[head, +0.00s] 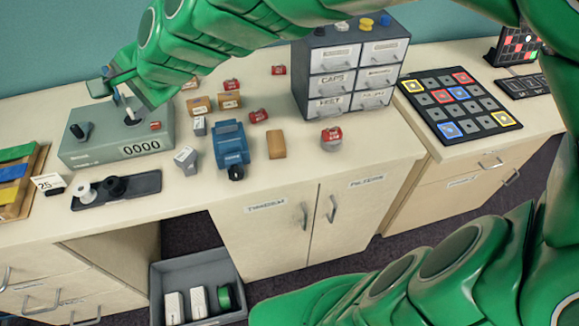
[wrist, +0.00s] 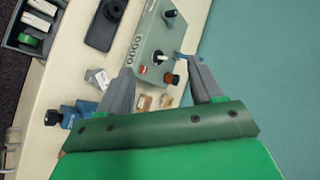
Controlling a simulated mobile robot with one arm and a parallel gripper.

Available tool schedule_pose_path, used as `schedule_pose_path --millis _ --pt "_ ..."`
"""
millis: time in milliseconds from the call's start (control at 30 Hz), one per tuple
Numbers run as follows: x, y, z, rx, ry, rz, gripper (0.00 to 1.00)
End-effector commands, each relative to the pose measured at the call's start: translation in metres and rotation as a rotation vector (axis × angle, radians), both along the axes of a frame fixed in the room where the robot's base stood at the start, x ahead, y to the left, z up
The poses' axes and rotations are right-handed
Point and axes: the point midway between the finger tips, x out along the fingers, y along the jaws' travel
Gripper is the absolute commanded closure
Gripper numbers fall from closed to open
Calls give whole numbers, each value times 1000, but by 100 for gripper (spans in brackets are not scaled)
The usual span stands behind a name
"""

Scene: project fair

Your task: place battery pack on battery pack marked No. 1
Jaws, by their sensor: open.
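My gripper (head: 118,97) is open and empty above the far side of the grey counter box (head: 82,152), which reads 0000; both fingers also show in the wrist view (wrist: 158,66). Tan blocks with pale labels lie behind the blue device: one on the left (head: 199,105) and one on the right (head: 229,101). Small red pieces with white markings lie around them, one behind (head: 232,84) and one in front (head: 259,117). A plain tan block (head: 276,146) lies right of the blue device. I cannot tell which are battery packs, and no No. 1 mark is readable.
A blue device (head: 231,148) and a grey-white piece (head: 186,159) stand mid-table. A drawer cabinet (head: 313,56) stands at the back right. A black tray (head: 145,184) lies in front of the counter box. A grey bin (head: 157,280) sits on the floor.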

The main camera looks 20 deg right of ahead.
Motion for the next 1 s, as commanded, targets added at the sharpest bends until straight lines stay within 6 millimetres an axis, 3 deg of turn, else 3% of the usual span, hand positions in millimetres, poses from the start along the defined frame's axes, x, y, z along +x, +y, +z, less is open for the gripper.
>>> schedule_pose_path --millis 33,267,400,600,800,1000 --pt "-12 -21 -9 -79 -14 51 35" --pt "-82 -119 -60 -440 18 329 35" --pt "-132 -185 -85 -623 103 489 35" --pt "-207 -262 -104 -776 271 673 35" --pt "-243 -296 -105 -824 363 747 35" --pt "-247 -300 -103 -833 366 749 35"
